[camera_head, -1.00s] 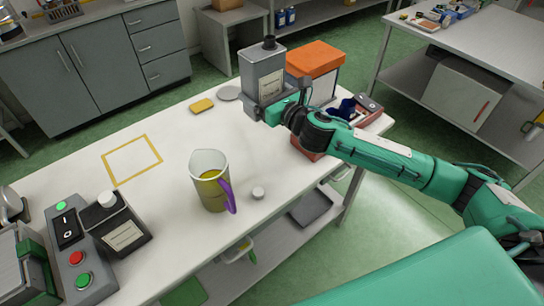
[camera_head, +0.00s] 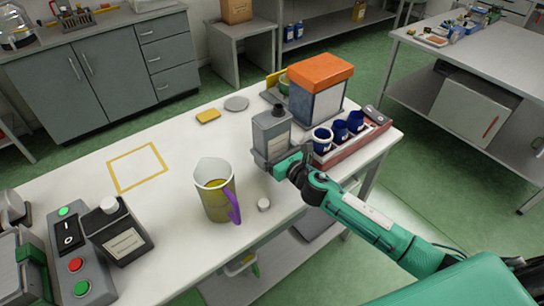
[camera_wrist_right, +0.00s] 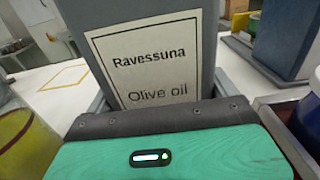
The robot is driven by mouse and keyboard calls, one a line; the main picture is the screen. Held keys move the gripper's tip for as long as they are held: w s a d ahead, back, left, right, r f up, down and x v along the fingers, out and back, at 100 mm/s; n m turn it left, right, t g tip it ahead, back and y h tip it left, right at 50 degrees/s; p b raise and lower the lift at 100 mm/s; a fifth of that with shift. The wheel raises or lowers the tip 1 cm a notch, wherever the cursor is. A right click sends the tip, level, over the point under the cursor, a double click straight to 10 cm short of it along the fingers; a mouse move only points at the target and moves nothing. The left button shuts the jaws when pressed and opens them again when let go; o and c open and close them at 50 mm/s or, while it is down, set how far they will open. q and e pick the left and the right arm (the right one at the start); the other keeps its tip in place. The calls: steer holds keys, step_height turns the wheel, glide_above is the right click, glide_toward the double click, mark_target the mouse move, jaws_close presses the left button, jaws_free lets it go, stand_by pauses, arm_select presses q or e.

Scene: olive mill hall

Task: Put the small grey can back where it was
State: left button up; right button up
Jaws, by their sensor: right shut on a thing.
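The small grey can (camera_head: 271,130) has a dark cap. My right gripper (camera_head: 273,154) is shut on its lower part, and the can stands upright between the fingers. In the right wrist view the can's label (camera_wrist_right: 150,70) reads "Ravessuna Olive oil" and fills the middle. In the head view the can is right of the jug and left of the blue cups. I cannot tell whether its base touches the table (camera_head: 180,145). A yellow square outline (camera_head: 137,167) on the table is empty. My left gripper is not in view.
A dark can (camera_head: 120,235) and a button panel (camera_head: 77,260) are at the left.

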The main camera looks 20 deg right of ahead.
steer(key=shift+f, duration=1.65)
steer(key=shift+b, duration=0.3)
steer(key=shift+f, duration=0.15)
steer(key=o, duration=1.1)
steer(key=shift+o, duration=0.2)
steer(key=b+v, duration=0.2)
steer(key=v, duration=0.8)
steer(key=shift+s, duration=0.3)
steer(key=shift+s+d, duration=0.25)
steer(key=shift+s, duration=0.45)
